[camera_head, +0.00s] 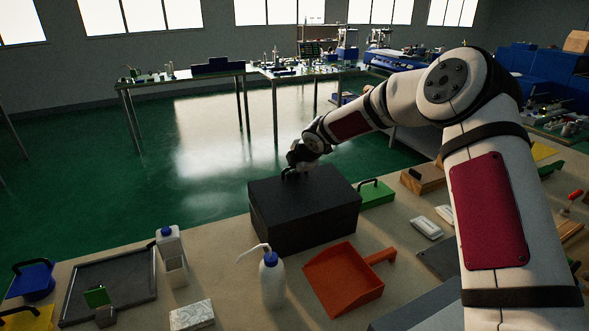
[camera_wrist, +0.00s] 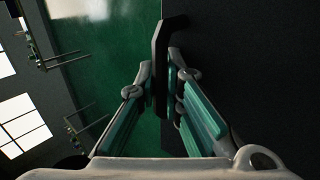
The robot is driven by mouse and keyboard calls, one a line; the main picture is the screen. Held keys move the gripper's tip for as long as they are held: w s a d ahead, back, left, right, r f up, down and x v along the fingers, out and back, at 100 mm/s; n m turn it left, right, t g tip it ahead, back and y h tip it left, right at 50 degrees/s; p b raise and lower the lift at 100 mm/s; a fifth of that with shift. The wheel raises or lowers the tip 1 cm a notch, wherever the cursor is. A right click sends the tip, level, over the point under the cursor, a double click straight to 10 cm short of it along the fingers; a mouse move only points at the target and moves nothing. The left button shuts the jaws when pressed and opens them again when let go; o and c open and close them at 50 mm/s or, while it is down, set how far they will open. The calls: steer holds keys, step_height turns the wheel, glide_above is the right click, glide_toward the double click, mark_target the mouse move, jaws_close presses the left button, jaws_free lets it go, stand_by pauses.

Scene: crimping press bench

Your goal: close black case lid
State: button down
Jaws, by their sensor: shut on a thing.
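The black case (camera_head: 304,214) stands on the bench in the head view, and its lid looks down flat on the box. My gripper (camera_head: 300,158) is at the far top edge of the case, by the lid's handle. In the wrist view my gripper (camera_wrist: 166,80) is shut on the black handle (camera_wrist: 163,62), with a finger on each side of it. The dark lid surface (camera_wrist: 250,75) fills the right of the wrist view. The case's far side is hidden in the head view, so I cannot tell whether a small gap stays under the lid.
An orange dustpan (camera_head: 343,279) and a white wash bottle (camera_head: 271,280) stand close in front of the case.

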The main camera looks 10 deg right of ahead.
stand_by(0.3)
steer(key=c, duration=2)
jaws_free()
steer(key=shift+r, duration=0.1)
steer(key=v, duration=1.2)
